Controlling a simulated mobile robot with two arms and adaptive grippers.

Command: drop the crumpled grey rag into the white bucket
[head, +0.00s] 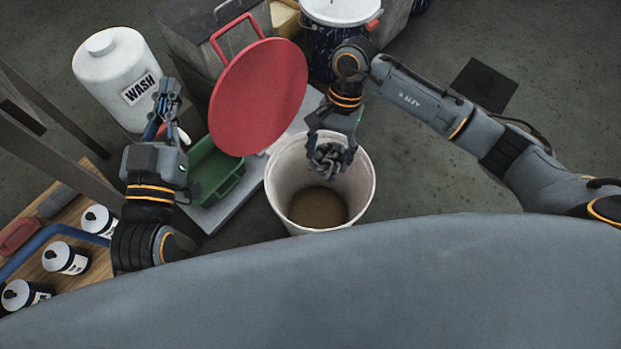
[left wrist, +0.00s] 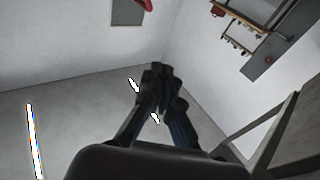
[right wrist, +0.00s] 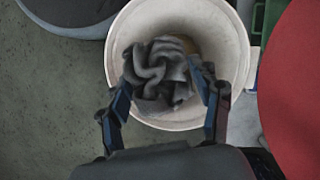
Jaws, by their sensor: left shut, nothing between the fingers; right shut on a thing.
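The white bucket (head: 283,190) stands on the floor in the middle of the head view, open at the top with a brown bottom. My right gripper (head: 330,150) is over the bucket's mouth and is shut on the crumpled grey rag (head: 327,163). In the right wrist view the rag (right wrist: 160,75) sits between the fingertips, with the bucket's rim (right wrist: 113,45) around it. My left gripper (head: 168,100) is raised at the left, near the white jug, away from the bucket. Its fingers (left wrist: 158,80) are shut and empty in the left wrist view.
A red round lid (head: 258,97) leans beside the bucket's far left, with a green tray (head: 213,172) near it. A white WASH jug (head: 115,75) stands at the upper left. Several cans stand on a wooden surface (head: 75,268) at lower left. Floor right of the bucket is clear.

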